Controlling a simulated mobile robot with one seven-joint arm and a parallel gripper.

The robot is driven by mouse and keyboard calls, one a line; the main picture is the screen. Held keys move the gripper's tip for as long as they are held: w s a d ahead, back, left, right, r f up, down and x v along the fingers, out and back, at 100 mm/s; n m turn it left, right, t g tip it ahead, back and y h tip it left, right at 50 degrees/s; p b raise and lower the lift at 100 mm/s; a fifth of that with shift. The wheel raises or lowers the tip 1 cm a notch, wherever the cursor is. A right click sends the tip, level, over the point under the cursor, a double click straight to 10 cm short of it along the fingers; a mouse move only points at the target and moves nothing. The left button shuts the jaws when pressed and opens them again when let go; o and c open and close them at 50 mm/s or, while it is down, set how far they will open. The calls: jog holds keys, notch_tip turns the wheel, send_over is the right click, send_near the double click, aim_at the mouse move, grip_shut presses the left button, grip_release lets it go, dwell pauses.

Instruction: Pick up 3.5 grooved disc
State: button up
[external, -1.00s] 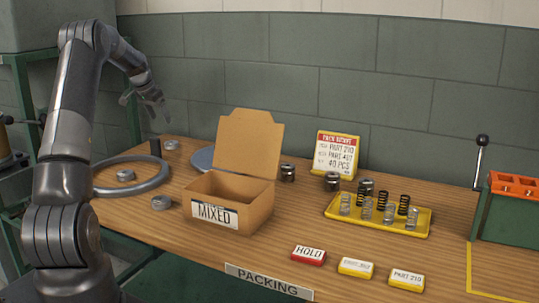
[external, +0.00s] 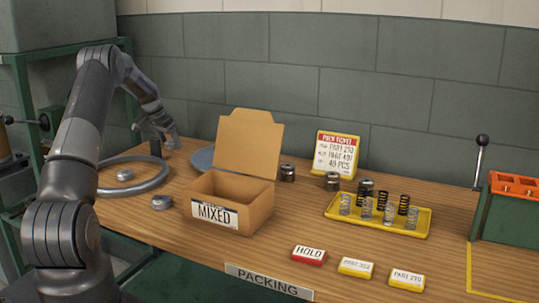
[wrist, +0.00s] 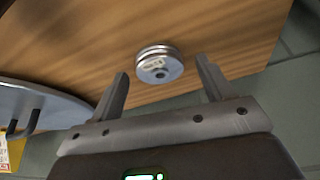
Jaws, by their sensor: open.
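A silver grooved disc (wrist: 159,65) with a central hole and a small pale label, too blurred to read, lies on the wooden bench in the wrist view. My gripper (wrist: 162,67) is open, with one finger on each side of the disc in that view. I see no contact with it. In the external view my gripper (external: 170,139) is low over the back left of the bench and hides the disc there. Two other silver discs show: one (external: 125,174) inside a grey ring and one (external: 161,202) left of the box.
The large grey ring (external: 103,187) lies at the bench's left. The open MIXED box (external: 248,213) stands mid-bench, with a blue-grey round plate (external: 202,158) behind it; the plate also shows in the wrist view (wrist: 55,98). A yellow spring tray (external: 340,214) is further right.

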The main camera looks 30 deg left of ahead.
jog(key=shift+w+f, duration=0.1)
jog(key=shift+f, duration=0.15)
jog(key=c, duration=1.2)
jog(key=shift+c, duration=0.2)
jog(key=shift+r, duration=0.2)
